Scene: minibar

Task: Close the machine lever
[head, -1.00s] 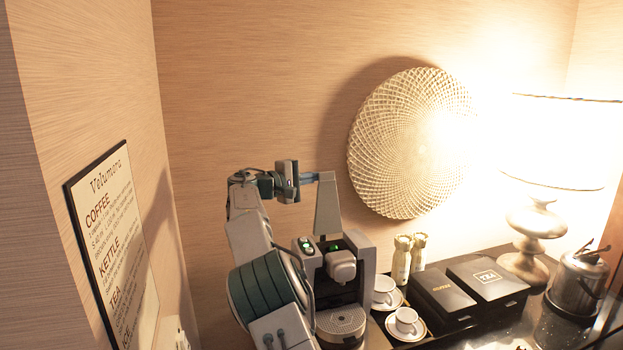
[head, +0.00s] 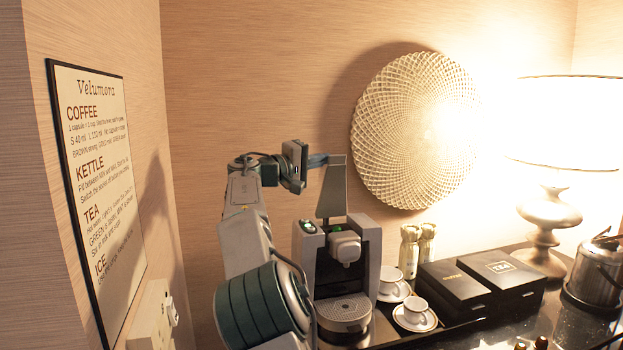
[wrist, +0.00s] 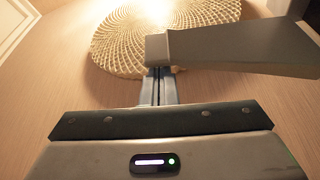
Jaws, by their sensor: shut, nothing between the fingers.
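The coffee machine (head: 369,262) stands at the left end of the counter. Its grey lever (head: 332,192) stands raised, pointing up from the top of the machine. In the wrist view the lever (wrist: 245,50) is a broad grey bar reaching in from the right, its narrow end over the fingertips. My gripper (head: 319,160) is shut and empty, at the upper end of the lever on its left side. The blue-grey fingers also show in the wrist view (wrist: 158,88). The tips are at or very near the lever; I cannot tell whether they touch.
A lamp (head: 548,215) and a metal kettle (head: 596,272) are farther right. A sign (head: 97,180) hangs on the left wall. A woven disc (head: 417,130) hangs behind.

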